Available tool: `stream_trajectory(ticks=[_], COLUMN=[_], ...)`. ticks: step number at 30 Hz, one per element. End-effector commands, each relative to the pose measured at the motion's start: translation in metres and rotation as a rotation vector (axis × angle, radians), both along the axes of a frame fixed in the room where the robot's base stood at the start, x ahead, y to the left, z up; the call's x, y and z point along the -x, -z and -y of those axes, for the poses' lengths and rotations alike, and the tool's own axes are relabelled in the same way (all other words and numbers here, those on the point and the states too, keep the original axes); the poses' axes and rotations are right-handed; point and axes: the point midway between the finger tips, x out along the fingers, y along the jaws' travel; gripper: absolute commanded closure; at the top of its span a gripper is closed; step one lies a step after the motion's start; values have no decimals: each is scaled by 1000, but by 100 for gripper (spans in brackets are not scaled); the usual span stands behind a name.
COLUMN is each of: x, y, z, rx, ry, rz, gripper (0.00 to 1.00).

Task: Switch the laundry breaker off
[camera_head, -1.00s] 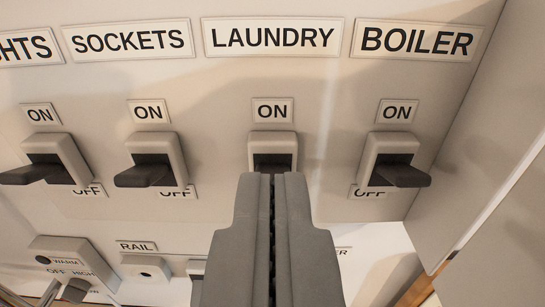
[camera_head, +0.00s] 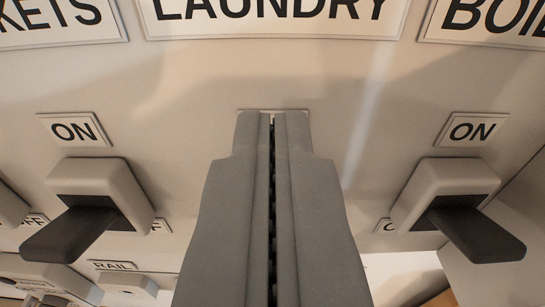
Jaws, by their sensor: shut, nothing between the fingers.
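The laundry breaker's nameplate (camera_head: 270,14) is cut off at the top of the view. My gripper (camera_head: 273,115) is shut and empty, pointing at the panel in the laundry column. Its fingers cover the laundry breaker, its lever and nearly all of its ON label, of which only the top edge (camera_head: 273,109) shows. I cannot tell whether my fingertips touch the lever or how the lever stands.
The sockets breaker (camera_head: 72,230) at left and the boiler breaker (camera_head: 475,235) at right have dark levers sticking out on either side of my gripper. A rail label (camera_head: 112,265) sits lower left. The panel above my fingertips is clear.

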Motion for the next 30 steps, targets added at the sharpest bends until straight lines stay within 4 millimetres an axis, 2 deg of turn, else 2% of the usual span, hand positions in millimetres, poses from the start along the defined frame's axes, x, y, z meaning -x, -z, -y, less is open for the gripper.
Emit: stream_trajectory(ticks=[2,16,30], x=[-7,10,11], y=[1,34,37], z=[0,0,0], rx=[0,0,0], ry=[0,-1,-1], rz=[0,0,1], gripper=[100,100,100])
